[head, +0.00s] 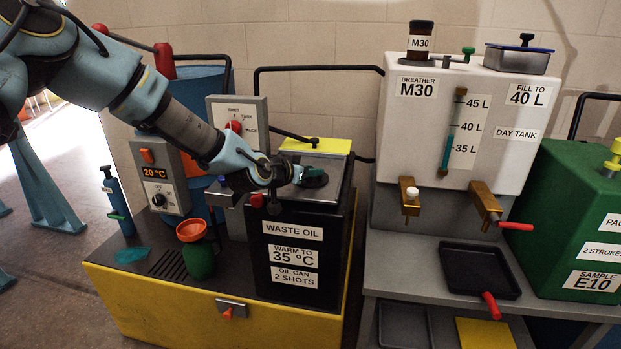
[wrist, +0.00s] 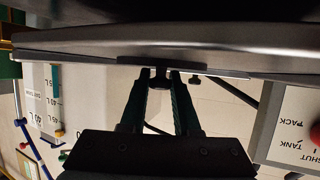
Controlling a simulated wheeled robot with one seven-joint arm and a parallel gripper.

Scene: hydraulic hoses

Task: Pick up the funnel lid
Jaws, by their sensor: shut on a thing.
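The grey metal lid (head: 322,192) is on top of the black waste oil box (head: 297,290); I take it to be the funnel lid. My gripper (head: 304,177) is at this lid, reaching in from the left. In the wrist view, my gripper (wrist: 161,84) has its two dark fingers shut on a small dark grip at the edge of the metal lid (wrist: 230,45). The lid's broad surface fills the top of that view. Whether the lid is lifted off the box I cannot tell. The fingers partly hide the grip.
A yellow block (head: 315,147) sits behind the lid. The white day tank (head: 440,150) stands close on the right. The wall is behind.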

